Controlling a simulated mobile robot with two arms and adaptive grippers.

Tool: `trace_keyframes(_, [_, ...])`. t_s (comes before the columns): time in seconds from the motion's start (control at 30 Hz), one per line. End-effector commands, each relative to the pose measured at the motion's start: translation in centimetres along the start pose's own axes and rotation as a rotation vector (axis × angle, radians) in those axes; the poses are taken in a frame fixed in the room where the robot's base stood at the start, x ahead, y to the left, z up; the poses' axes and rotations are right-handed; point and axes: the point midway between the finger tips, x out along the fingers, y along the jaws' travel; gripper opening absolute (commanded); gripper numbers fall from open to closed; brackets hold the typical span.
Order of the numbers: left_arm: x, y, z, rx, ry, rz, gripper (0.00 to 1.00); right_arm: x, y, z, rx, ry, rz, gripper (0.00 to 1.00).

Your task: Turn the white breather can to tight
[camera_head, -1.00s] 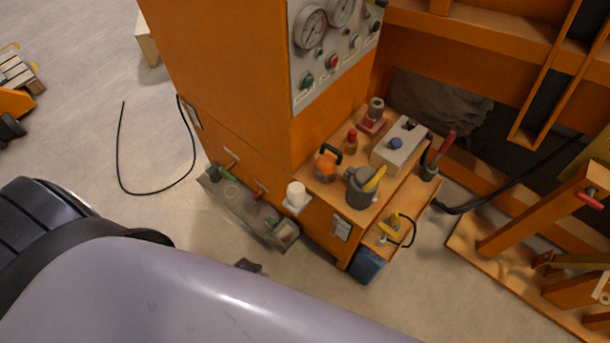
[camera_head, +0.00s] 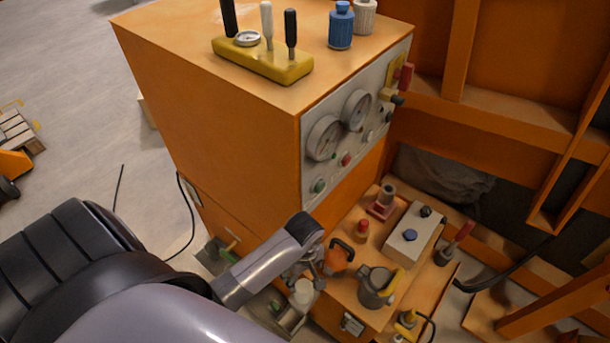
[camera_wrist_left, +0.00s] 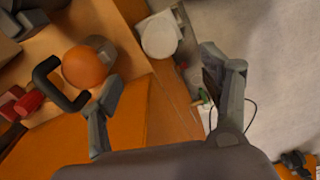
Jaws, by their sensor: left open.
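A smooth white can (camera_head: 303,292) sits on a small bracket at the cabinet's lower front corner. My left gripper (camera_head: 306,275) is just above it in the head view and partly covers the bracket area. In the left wrist view the round white top of the can (camera_wrist_left: 160,37) lies beyond my left gripper's open fingers (camera_wrist_left: 166,80), roughly between their lines, with nothing held. I cannot tell how tight the can is. A second white can (camera_head: 365,15), ribbed, stands on the cabinet top beside a blue ribbed one (camera_head: 341,25). My right gripper is not in view.
An orange round item with a black handle (camera_wrist_left: 85,67) is close to one finger; it also shows in the head view (camera_head: 338,257). A grey jug (camera_head: 376,288) and grey box (camera_head: 412,235) share the shelf. The orange cabinet (camera_head: 215,110) stands behind.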

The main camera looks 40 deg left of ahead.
Motion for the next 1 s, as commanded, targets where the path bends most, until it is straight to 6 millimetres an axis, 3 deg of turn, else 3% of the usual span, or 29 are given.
trace_keyframes(0.2, [5.0,-0.1,-0.1,0.000,0.001,-0.003,0.71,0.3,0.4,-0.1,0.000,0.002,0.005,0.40])
trace_keyframes(0.5, [10.7,0.0,0.0,0.002,0.000,-0.001,0.71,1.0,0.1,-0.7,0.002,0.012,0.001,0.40])
trace_keyframes(0.7, [12.7,0.1,0.0,0.002,0.000,0.002,0.71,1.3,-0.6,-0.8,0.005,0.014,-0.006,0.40])
trace_keyframes(1.0, [13.2,0.1,0.0,0.003,0.000,0.002,0.71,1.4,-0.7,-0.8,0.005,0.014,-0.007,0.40])
